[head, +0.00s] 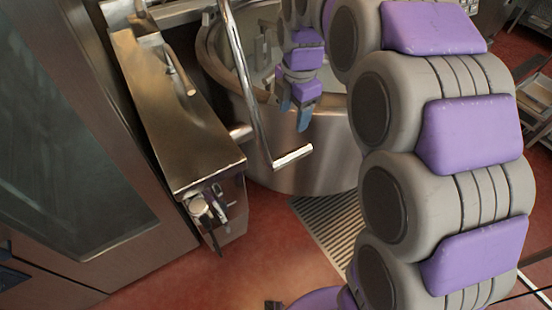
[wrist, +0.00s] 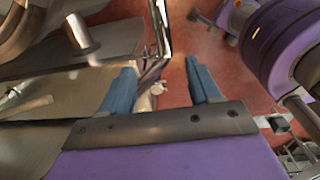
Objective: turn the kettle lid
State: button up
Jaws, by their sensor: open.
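The steel mixing kettle (head: 310,165) stands at the top middle of the head view, its round mouth open at the top. A bent metal bar (head: 248,85) crosses in front of it and ends in a short crosswise grip (head: 292,157). I cannot tell a separate lid plate; the bar may belong to the lid. My gripper (head: 294,110) hangs by the kettle's near rim, right of the bar, blue fingers pointing down. In the wrist view my gripper (wrist: 160,82) is open and empty. The bar (wrist: 159,28) shows between and beyond its fingers; its depth is unclear.
A long steel housing (head: 175,110) with a knob (head: 198,207) at its front end stands left of the kettle. A floor grate (head: 330,222) lies in front. Red floor (head: 270,235) is open nearby. A shelf rack (head: 537,100) stands far right.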

jog(key=b, duration=0.1)
send_near(291, 153)
jog(key=f, duration=0.2)
jog(key=a+f+b, duration=0.1)
jog(key=f, duration=0.4)
jog(key=shift+w+a+f+b, duration=0.1)
jog(key=shift+a+f+b, duration=0.05)
jog(key=shift+f+b, duration=0.2)
jog(key=shift+w+d+f, duration=0.1)
jog(key=shift+d+f, duration=0.1)
jog(key=shift+f, duration=0.25)
jog(key=shift+d+f, duration=0.25)
jog(key=shift+f, duration=0.2)
jog(key=shift+d+f, duration=0.35)
jog(key=shift+d, duration=0.1)
jog(key=shift+a, duration=0.75)
jog(key=shift+c, duration=2)
jog(key=shift+d, duration=0.45)
jog(key=c, duration=0.5)
grip_shut()
